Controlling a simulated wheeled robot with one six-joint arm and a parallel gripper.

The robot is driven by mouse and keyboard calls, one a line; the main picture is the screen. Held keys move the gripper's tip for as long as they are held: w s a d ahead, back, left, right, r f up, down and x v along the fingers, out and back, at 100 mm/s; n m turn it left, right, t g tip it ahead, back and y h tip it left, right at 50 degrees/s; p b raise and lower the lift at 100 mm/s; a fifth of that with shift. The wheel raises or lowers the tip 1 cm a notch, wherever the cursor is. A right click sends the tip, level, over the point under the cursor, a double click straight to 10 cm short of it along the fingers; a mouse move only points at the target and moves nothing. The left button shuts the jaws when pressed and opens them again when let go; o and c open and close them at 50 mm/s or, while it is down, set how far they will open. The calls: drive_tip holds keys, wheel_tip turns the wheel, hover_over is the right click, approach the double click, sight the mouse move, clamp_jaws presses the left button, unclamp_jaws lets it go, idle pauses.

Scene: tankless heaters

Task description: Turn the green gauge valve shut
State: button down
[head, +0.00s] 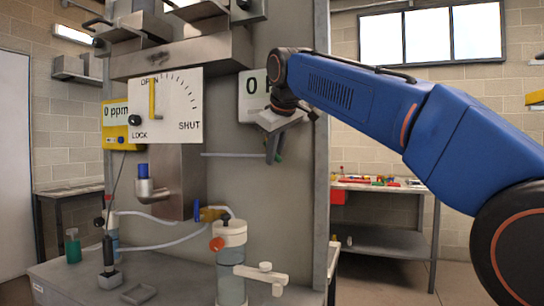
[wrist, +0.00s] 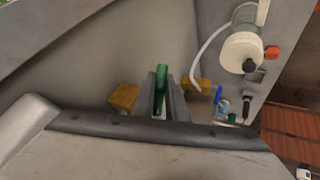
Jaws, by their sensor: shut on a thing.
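The green gauge valve handle (wrist: 161,76) stands between the two dark fingers of my gripper (wrist: 162,92) in the wrist view, with the fingers shut on it. Its lower part is hidden by the fingers. Yellow-brown fittings (wrist: 124,96) show on both sides of it. In the head view, my gripper (head: 274,151) is at the right part of the grey panel, below a white gauge box (head: 250,110). Only a small bit of green (head: 281,156) shows there beside the fingers.
A white OPEN–SHUT dial (head: 170,112) has its yellow pointer upright at OPEN. A yellow 0 ppm meter (head: 116,130) hangs to its left. A white-capped cylinder (head: 230,235) with hoses stands below. A shelf table (head: 385,186) is behind at right.

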drive_tip(key=shift+d+r+g+h, duration=0.1)
drive_tip(key=shift+r+g+h, duration=0.15)
drive_tip(key=shift+h, duration=0.35)
drive_tip(key=shift+n, duration=0.3)
drive_tip(key=c, duration=1.8)
unclamp_jaws()
drive_tip(key=shift+o, duration=0.2)
drive_tip(key=shift+d, duration=0.1)
